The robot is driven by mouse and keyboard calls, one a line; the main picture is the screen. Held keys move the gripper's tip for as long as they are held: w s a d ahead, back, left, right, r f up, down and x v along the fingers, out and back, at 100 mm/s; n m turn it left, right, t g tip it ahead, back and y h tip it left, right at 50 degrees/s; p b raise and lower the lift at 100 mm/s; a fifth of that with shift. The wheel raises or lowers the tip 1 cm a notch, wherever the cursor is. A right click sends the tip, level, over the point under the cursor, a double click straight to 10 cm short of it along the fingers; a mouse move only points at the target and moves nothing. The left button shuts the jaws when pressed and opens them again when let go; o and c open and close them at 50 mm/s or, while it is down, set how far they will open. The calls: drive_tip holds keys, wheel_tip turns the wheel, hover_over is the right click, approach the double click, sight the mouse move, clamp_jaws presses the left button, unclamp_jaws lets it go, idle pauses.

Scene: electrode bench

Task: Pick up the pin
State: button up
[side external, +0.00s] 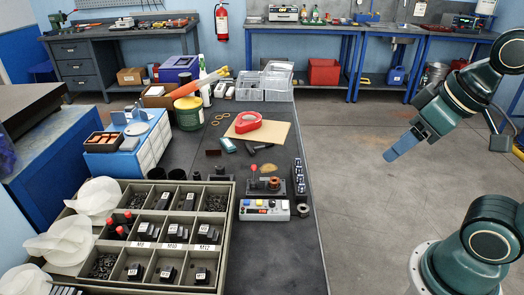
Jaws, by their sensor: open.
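I cannot tell for certain which item is the pin. A thin upright piece with a red round top (254,169) stands beside a coil-like copper part on a small dark base (268,187) near the bench's right side; it may be the pin. My gripper (391,156) is in the air right of the bench, over the floor, with its blue fingers pointing down and left. It is open and holds nothing that I can see. It is well apart from the red-topped piece.
A control box (264,210) with coloured buttons sits in front of the dark base. A compartment tray (229,236) of small parts fills the front left. A red tape dispenser (249,123) lies on brown card. The floor right of the bench (350,180) is clear.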

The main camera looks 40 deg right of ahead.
drive_tip(key=shift+c, duration=1)
drive_tip(key=w+d+n+g+y, duration=0.3)
drive_tip(key=w+n, duration=0.7)
drive_tip(key=w, duration=1)
drive_tip(key=w+d+f+n+g, duration=0.2)
drive_tip(key=w+d+f+n, duration=0.3)
drive_tip(key=d+f, duration=0.2)
drive_tip(key=w+d+f+n+g+y, duration=0.1)
drive_tip(key=w+d+f+n, duration=0.5)
drive_tip(key=f, duration=0.5)
drive_tip(key=shift+w+d+f+g, duration=0.25)
drive_tip(key=shift+d+f+g, duration=0.15)
drive_tip(key=shift+d, duration=0.2)
drive_tip(key=shift+a+f, duration=0.1)
